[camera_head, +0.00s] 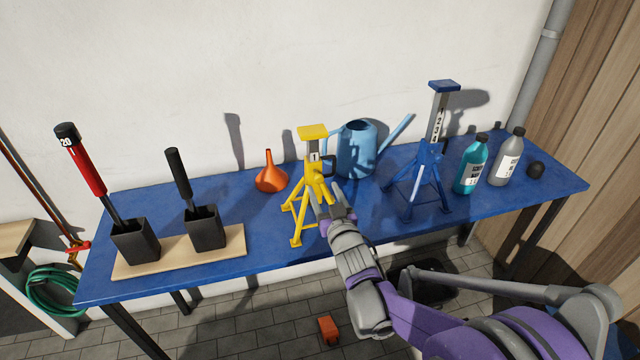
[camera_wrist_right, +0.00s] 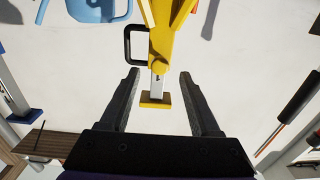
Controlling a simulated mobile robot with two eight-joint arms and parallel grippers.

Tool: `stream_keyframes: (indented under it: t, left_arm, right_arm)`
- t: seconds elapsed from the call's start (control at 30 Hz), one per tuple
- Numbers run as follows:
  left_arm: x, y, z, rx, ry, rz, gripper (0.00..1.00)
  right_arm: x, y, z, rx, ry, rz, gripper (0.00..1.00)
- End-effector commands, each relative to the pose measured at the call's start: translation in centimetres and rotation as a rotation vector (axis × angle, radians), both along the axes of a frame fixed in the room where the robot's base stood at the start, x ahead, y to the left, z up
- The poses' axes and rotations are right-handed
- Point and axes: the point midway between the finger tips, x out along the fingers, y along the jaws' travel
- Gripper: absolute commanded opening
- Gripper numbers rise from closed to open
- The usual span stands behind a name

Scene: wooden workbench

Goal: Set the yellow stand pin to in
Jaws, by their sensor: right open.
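The yellow stand (camera_head: 313,170) stands upright on the blue workbench, with a flat top plate on a grey column. Its black loop-shaped pin handle (camera_head: 329,166) sticks out on the right side. In the right wrist view the yellow stand (camera_wrist_right: 164,40) appears upside down, with the pin handle (camera_wrist_right: 137,44) to its left. How deep the pin sits cannot be told. My right gripper (camera_head: 326,196) is in front of the stand and partly covers its legs. In the wrist view its open fingers (camera_wrist_right: 160,76) frame the column, with nothing visibly gripped. My left gripper is not in view.
A blue stand (camera_head: 425,165) is to the right, beside teal (camera_head: 471,166) and grey (camera_head: 507,160) bottles. A blue watering can (camera_head: 356,150) stands close behind the yellow stand. An orange funnel (camera_head: 270,175) is to its left. Two black holders (camera_head: 135,243) sit on a wooden board.

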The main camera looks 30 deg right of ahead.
Motion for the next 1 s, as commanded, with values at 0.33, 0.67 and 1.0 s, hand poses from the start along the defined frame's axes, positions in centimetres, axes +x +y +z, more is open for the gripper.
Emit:
stream_keyframes:
  t: [0.33, 0.67, 1.0]
  left_arm:
    - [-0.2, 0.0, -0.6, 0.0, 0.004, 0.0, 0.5]
    - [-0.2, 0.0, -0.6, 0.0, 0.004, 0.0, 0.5]
    - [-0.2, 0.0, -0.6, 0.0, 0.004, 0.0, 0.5]
  right_arm:
    - [-4.8, 1.1, 0.0, 0.0, 0.0, 0.0, 0.63]
    - [-5.1, 1.2, 0.0, 0.0, -0.001, 0.0, 0.63]
    - [-5.3, 1.5, -0.2, 0.005, 0.021, -0.001, 0.63]
